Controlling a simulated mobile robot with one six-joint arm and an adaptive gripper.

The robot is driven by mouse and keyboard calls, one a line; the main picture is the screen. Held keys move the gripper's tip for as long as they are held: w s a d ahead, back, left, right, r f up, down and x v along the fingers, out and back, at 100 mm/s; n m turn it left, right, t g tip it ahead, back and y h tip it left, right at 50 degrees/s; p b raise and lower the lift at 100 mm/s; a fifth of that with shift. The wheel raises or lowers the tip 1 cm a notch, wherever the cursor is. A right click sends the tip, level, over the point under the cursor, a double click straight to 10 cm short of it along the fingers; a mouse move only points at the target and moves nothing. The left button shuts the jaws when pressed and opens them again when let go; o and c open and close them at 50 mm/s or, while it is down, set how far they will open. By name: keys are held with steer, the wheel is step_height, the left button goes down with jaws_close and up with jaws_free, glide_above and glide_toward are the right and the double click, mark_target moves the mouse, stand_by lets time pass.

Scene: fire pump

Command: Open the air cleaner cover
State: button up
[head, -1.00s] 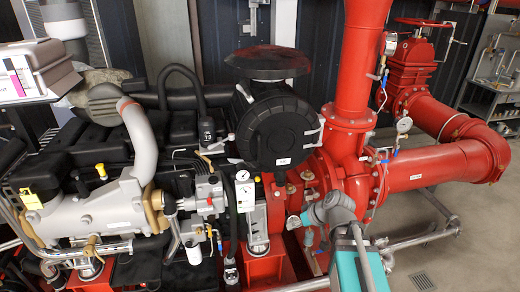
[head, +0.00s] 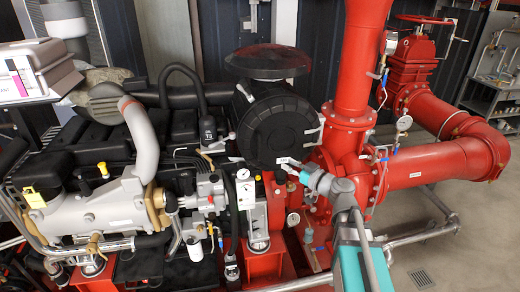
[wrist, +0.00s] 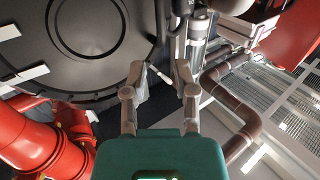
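The air cleaner cover (head: 270,125) is a large round black lid on the side of the engine's black housing, and it looks closed. In the wrist view the cover (wrist: 95,40) fills the upper left. White clips sit at its rim, one at the right in the head view (head: 312,130) and one at the left in the wrist view (wrist: 25,75). My gripper (wrist: 160,70) is open at the cover's lower rim, its fingers apart. A small white-tipped lever (wrist: 158,76) shows between the fingers; contact cannot be told. In the head view my gripper (head: 286,164) partly covers the cover's lower edge.
Red pipes (head: 355,75) stand close to the right of the cover. A gauge and valves (head: 243,185) are below left. Open floor (head: 440,265) lies at the lower right.

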mark_target(259, 157)
steer(key=shift+w+a, duration=0.1)
stand_by(0.3)
steer(key=x, duration=1.3)
steer(key=shift+w+a, duration=0.1)
steer(key=shift+a, duration=0.1)
jaws_close()
